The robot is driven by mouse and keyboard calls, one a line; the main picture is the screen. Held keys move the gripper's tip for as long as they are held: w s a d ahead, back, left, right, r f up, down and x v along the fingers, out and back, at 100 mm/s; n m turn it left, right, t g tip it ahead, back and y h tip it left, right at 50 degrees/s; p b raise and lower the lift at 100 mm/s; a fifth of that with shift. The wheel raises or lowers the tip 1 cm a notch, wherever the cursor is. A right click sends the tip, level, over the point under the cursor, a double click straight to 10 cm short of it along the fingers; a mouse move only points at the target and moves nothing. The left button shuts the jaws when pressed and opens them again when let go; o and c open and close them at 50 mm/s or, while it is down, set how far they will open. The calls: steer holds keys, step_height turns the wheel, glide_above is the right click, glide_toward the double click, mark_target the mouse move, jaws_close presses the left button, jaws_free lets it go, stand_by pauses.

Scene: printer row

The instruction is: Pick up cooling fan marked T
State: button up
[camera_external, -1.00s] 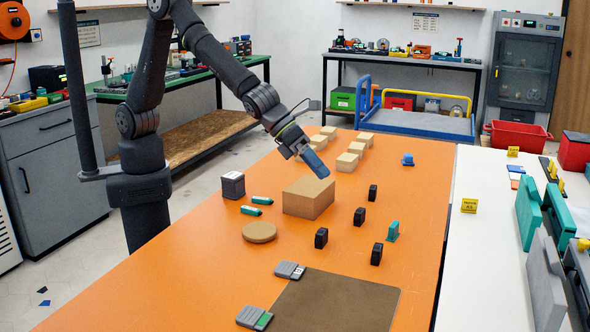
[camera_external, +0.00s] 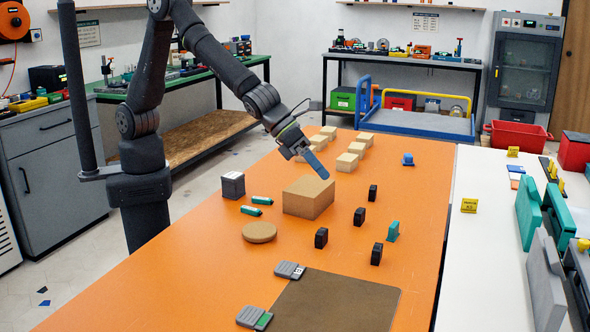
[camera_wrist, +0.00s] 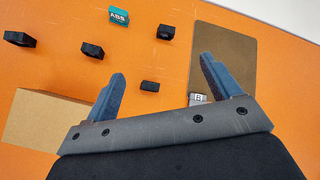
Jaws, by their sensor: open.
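Several small black blocks that look like cooling fans stand on the orange table, right of the large cardboard box. In the external view they are a far one (camera_external: 373,192), a middle one (camera_external: 359,216), one nearer left (camera_external: 321,238) and one nearer right (camera_external: 376,254). The wrist view shows the same blocks (camera_wrist: 20,38), (camera_wrist: 92,50), (camera_wrist: 150,86), (camera_wrist: 165,32). No T mark is legible on any of them. My gripper (camera_wrist: 163,68) is open and empty, with blue fingers apart. In the external view my gripper (camera_external: 327,178) is above the box, left of the blocks.
The cardboard box (camera_external: 309,197) is close below my gripper. A teal block (camera_external: 393,231) marked ABS stands among the black blocks. A brown mat (camera_external: 335,302) lies in front. A grey cube (camera_external: 232,185), teal pieces (camera_external: 257,200) and a round disc (camera_external: 259,232) lie left.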

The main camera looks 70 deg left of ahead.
steer(key=c, duration=0.8)
steer(key=shift+o, duration=0.2)
steer(key=n+g+y, duration=0.6)
steer(key=n+y, duration=0.1)
steer(key=n, duration=0.6)
glide_above(373, 187)
steer(key=f, duration=1.1)
steer(key=shift+s, duration=0.2)
steer(key=shift+w+f, duration=0.2)
steer(key=shift+f, duration=2.55)
